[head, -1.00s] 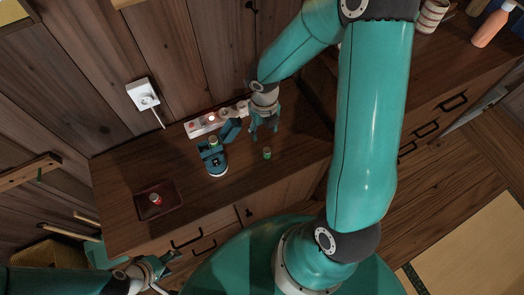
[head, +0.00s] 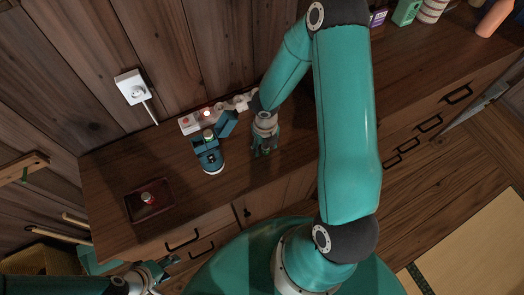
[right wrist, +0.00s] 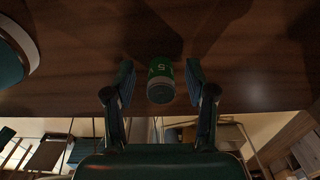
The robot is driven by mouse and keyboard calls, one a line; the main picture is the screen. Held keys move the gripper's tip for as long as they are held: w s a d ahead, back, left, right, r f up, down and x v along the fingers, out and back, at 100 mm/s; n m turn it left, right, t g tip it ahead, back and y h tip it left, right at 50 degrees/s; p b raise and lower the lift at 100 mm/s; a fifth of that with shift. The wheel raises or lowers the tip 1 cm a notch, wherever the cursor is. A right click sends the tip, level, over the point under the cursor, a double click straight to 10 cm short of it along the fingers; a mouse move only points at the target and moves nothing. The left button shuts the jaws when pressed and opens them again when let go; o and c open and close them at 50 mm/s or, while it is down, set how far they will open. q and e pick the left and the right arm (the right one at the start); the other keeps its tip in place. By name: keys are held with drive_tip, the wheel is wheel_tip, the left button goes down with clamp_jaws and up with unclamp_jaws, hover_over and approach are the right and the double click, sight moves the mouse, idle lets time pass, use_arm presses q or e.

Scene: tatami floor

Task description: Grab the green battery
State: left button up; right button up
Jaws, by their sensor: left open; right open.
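The green battery (right wrist: 161,78) stands on the wooden counter, between the two open fingers of my right gripper (right wrist: 160,82) in the right wrist view, with a gap on each side. In the head view the right gripper (head: 264,150) points down over the battery (head: 266,151), which is mostly hidden by the fingers. My left gripper (head: 157,275) is open and empty at the lower left, in front of the counter and away from the battery.
A teal device with an open lid (head: 209,158) stands left of my right gripper. A white power strip (head: 190,122) lies behind it. A dark red tray (head: 134,207) with a small red-and-white item (head: 148,198) lies at the left. Bottles (head: 406,12) stand far right.

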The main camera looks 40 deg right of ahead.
drive_tip(key=shift+f, duration=0.3)
clamp_jaws()
drive_tip(key=shift+r, duration=0.2)
